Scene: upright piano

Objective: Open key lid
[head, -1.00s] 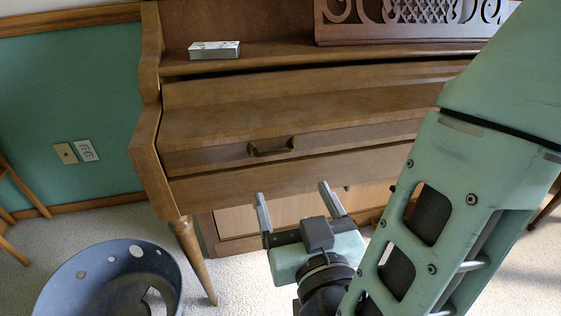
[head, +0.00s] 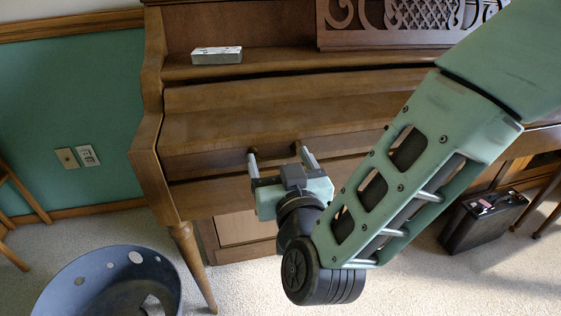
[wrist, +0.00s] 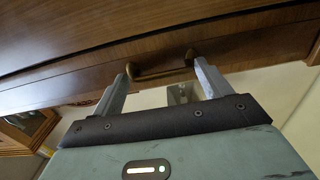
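The key lid (head: 250,122) of the brown wooden piano is shut, its front edge facing me. A small handle is fixed on the lid's front; in the wrist view the handle (wrist: 162,72) is a dark brass-brown bar just beyond and between my fingertips. My gripper (head: 278,151) is open, its two fingers spread wide and pointing at the handle. In the head view the fingertips overlap the handle's ends and the handle's bar is mostly hidden. I cannot tell whether the fingers touch it.
A small metallic box (head: 216,56) rests on the piano's upper ledge, left of the music stand (head: 420,22). A blue perforated bin (head: 110,285) stands on the carpet at the lower left. A black case (head: 484,220) is on the floor at right.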

